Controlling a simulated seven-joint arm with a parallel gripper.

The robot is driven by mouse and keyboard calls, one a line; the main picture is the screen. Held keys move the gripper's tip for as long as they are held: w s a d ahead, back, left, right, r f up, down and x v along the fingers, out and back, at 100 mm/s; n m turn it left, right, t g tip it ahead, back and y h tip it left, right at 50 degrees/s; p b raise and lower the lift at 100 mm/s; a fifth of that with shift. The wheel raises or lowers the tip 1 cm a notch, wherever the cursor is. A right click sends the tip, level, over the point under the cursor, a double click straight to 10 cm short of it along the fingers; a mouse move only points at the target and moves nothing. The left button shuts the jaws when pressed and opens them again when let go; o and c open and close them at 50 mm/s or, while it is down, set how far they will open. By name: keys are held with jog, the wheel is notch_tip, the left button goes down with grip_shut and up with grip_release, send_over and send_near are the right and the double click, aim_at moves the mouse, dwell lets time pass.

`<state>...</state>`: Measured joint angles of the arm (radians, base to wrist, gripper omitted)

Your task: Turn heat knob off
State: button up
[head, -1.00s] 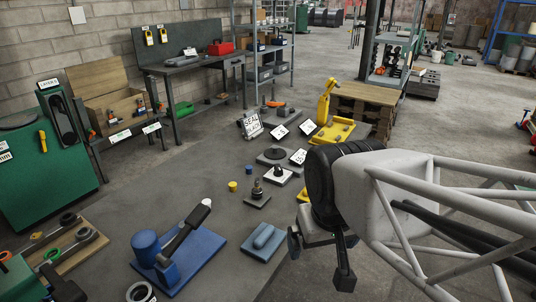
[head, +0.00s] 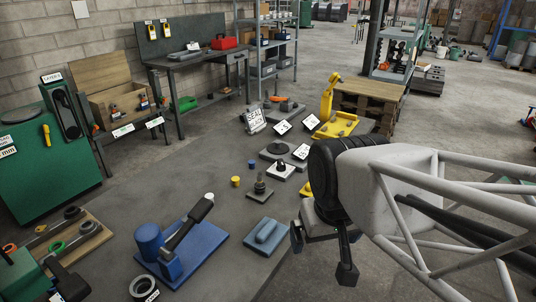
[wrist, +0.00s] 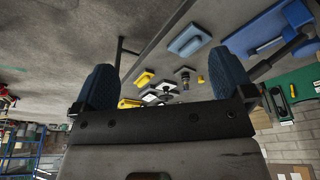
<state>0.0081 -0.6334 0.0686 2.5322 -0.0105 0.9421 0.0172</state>
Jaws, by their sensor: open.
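I cannot pick out a heat knob with certainty. A small black knob on a white plate (head: 282,171) stands on the floor mat, with a small label card (head: 301,152) beside it; the card's text is too small to read. A dark knobbed post on a grey plate (head: 263,192) stands nearer. My gripper (head: 321,256) is open and empty, in the air to the right of these things. The wrist view shows its two blue-padded fingers (wrist: 162,80) spread apart, with the plates on the mat beyond them.
A blue lever press (head: 208,255) and a blue block on a plate (head: 265,236) stand at the front. A yellow fixture (head: 340,127) stands farther back by a pallet stack (head: 365,102). A green cabinet (head: 50,165) is at left. Open floor lies right of the mat.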

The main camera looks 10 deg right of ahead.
jog(key=shift+w, duration=0.1)
jog(key=c, duration=0.3)
jog(key=n+g, duration=0.3)
jog(key=n, duration=1.5)
send_over(281, 161)
jog(key=s, duration=0.1)
notch_tip(281, 161, down, 12)
jog(key=shift+r, duration=0.2)
jog(key=shift+w+f, duration=0.45)
jog(key=shift+w, duration=0.05)
jog(key=shift+f, duration=0.15)
